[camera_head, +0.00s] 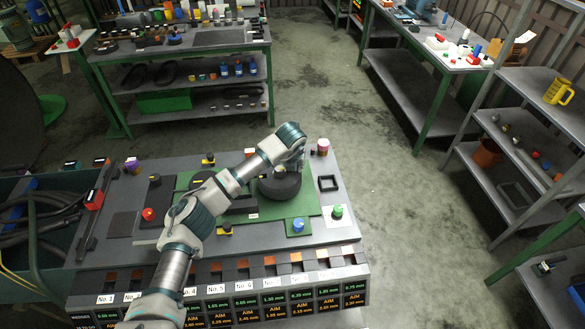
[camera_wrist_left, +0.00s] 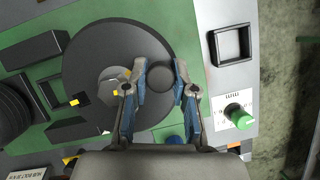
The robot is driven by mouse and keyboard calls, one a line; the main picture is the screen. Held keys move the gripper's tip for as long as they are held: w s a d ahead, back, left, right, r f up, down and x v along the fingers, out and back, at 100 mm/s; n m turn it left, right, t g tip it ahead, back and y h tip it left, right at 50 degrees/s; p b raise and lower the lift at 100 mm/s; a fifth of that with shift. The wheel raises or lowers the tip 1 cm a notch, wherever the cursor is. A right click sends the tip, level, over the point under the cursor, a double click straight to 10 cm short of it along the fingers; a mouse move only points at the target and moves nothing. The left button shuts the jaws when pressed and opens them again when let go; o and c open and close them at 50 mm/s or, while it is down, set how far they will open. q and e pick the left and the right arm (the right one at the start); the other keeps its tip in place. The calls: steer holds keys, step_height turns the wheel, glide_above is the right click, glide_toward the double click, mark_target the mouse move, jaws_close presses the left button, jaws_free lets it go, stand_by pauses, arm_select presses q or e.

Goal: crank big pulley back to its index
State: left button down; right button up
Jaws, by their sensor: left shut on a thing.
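The big pulley is a dark disc (camera_head: 283,188) on the green plate (camera_head: 312,205) at the right of the bench; my arm partly covers it. In the left wrist view the pulley (camera_wrist_left: 100,45) fills the upper middle, with a grey hex hub (camera_wrist_left: 110,88) bearing a yellow mark. A dark round crank knob (camera_wrist_left: 160,77) stands near the pulley's right rim. My left gripper (camera_wrist_left: 162,86) has its two blue fingers on either side of this knob and is shut on it. Left of the hub, a small yellow mark (camera_wrist_left: 74,102) shows beside the disc. My right gripper is not in view.
A square black frame (camera_head: 328,184), a green knob (camera_head: 337,211) and a blue knob (camera_head: 298,225) stand right of and in front of the pulley. A red button (camera_head: 148,214) is at the left. Labelled bins line the front edge. Open floor lies to the right.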

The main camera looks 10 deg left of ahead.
arm_select(q)
steer(key=shift+w+d+r, duration=0.1)
steer(key=shift+w+r, duration=0.15)
steer(key=shift+r, duration=0.1)
steer(key=c, duration=1.2)
jaws_free()
steer(key=shift+s+d+f, duration=0.1)
steer(key=shift+f, duration=0.05)
steer(key=v, duration=1.2)
steer(key=shift+d, duration=0.1)
